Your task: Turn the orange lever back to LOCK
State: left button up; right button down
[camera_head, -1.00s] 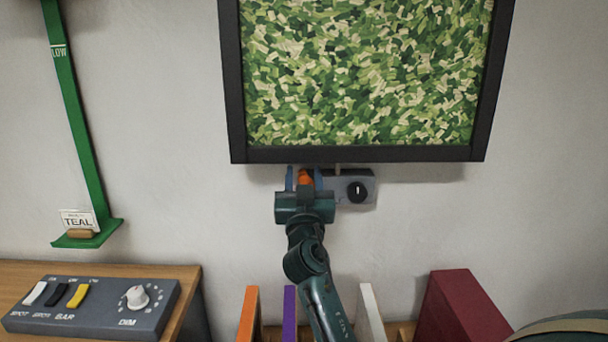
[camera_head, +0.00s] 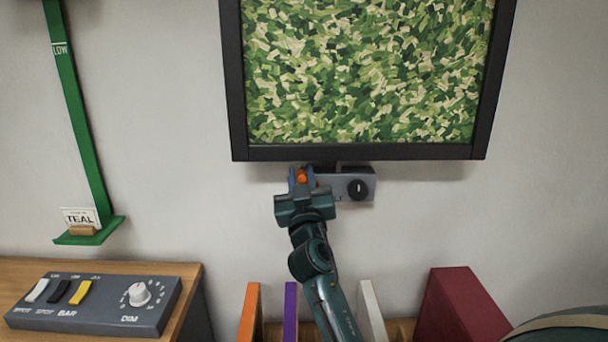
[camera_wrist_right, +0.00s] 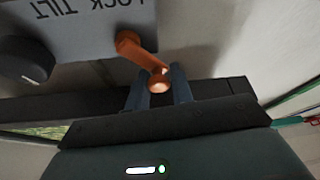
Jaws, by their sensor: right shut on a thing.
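The orange lever (camera_head: 302,176) sits on a grey wall plate (camera_head: 328,187) just under the picture frame, mostly hidden by my right gripper. In the right wrist view the orange lever (camera_wrist_right: 138,56) runs from a pivot on the plate to a rounded knob. My right gripper (camera_wrist_right: 160,88) is shut on that knob, a blue finger on each side. In the head view my right gripper (camera_head: 301,180) reaches up to the plate from below. The words LOCK and TILT show upside down on the plate in the wrist view. My left gripper is not in view.
A black knob (camera_head: 358,188) is on the plate's right. The framed green picture (camera_head: 365,152) hangs close above. Below stand an orange board (camera_head: 249,315), a purple one (camera_head: 290,312), a white one (camera_head: 371,310) and a maroon block (camera_head: 465,305). A switch panel (camera_head: 100,310) is at lower left.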

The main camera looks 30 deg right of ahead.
jog(key=n, duration=0.1)
jog(key=n+y+p, duration=0.1)
jog(key=shift+w+a+f+n+y, duration=0.1)
jog(key=shift+a+f+n+y, duration=0.1)
jog(key=shift+n+y, duration=0.15)
jog(key=shift+f+n, duration=0.1)
jog(key=shift+n, duration=0.45)
jog(key=shift+w+a+f, duration=0.1)
jog(key=c, duration=1.3)
grip_release()
jog(key=shift+f, duration=0.1)
